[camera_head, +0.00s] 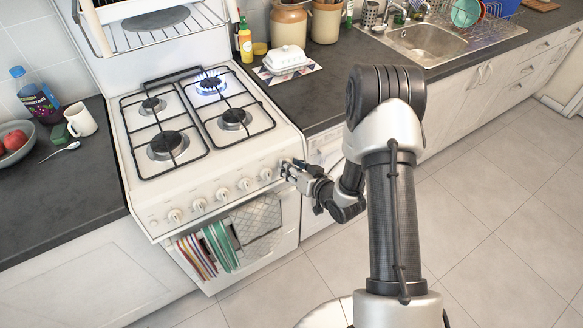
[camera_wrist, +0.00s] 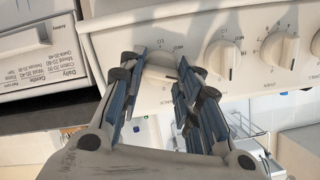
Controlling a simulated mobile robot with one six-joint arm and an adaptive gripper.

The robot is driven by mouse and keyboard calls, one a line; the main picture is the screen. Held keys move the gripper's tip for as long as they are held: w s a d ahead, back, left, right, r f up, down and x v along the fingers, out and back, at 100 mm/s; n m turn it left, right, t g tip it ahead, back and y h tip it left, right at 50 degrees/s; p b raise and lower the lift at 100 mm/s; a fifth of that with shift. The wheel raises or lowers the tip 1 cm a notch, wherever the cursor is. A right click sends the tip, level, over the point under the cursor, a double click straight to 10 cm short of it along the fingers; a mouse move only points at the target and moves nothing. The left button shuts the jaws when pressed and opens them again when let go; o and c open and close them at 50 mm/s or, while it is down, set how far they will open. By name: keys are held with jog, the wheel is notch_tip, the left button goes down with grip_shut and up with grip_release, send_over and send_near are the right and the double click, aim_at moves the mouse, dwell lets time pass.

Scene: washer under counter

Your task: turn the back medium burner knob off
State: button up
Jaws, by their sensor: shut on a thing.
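The white gas stove (camera_head: 150,205) stands in the left half of the head view. Its back right burner (camera_head: 210,85) burns with a blue flame; the other burners show no flame. My gripper (camera_head: 289,170) is at the right end of the knob row on the stove's front panel. In the wrist view my gripper (camera_wrist: 160,66) has its two fingers on either side of a white knob (camera_wrist: 158,77), shut on it. The fingers partly hide this knob in the head view.
Several other knobs (camera_head: 222,193) line the panel. Striped towels (camera_head: 220,247) and a grey cloth (camera_head: 258,225) hang below. Dark counters (camera_head: 60,190) flank the stove, with a white butter dish (camera_head: 286,59) at right. The tiled floor (camera_head: 490,220) is clear.

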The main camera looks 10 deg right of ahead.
jog(key=shift+d+f+m+t+y+p, duration=0.1)
jog(key=shift+m+t+y+p, duration=0.25)
jog(key=shift+m, duration=2.75)
jog(key=shift+d+f+m+t+y+p, duration=0.15)
jog(key=shift+m+y+p, duration=0.35)
jog(key=shift+m, duration=2.9)
jog(key=o, duration=1.1)
jog(key=shift+a, duration=0.1)
jog(key=v, duration=1.2)
